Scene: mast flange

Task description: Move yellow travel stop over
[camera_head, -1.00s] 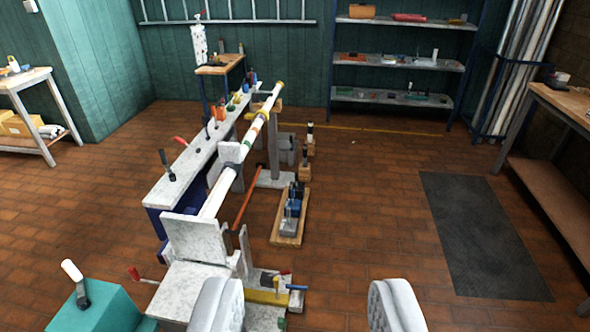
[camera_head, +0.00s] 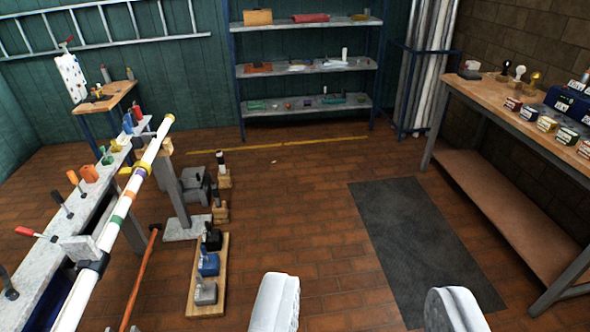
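My gripper (camera_head: 365,306) is open and empty, with its two pale fingers wide apart at the bottom of the view. A long white mast (camera_head: 96,262) lies at the left, with green, orange and other coloured bands. I cannot tell whether the yellow piece is the travel stop. My gripper is well to the right of the mast and touches nothing.
A long grey bench (camera_head: 47,222) with upright tools runs beside the mast. A wooden board (camera_head: 206,299) with several dark, blue and grey blocks lies on the floor. Shelves (camera_head: 305,70) stand behind and a workbench (camera_head: 525,110) at right. Floor around the dark mat (camera_head: 415,240) is clear.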

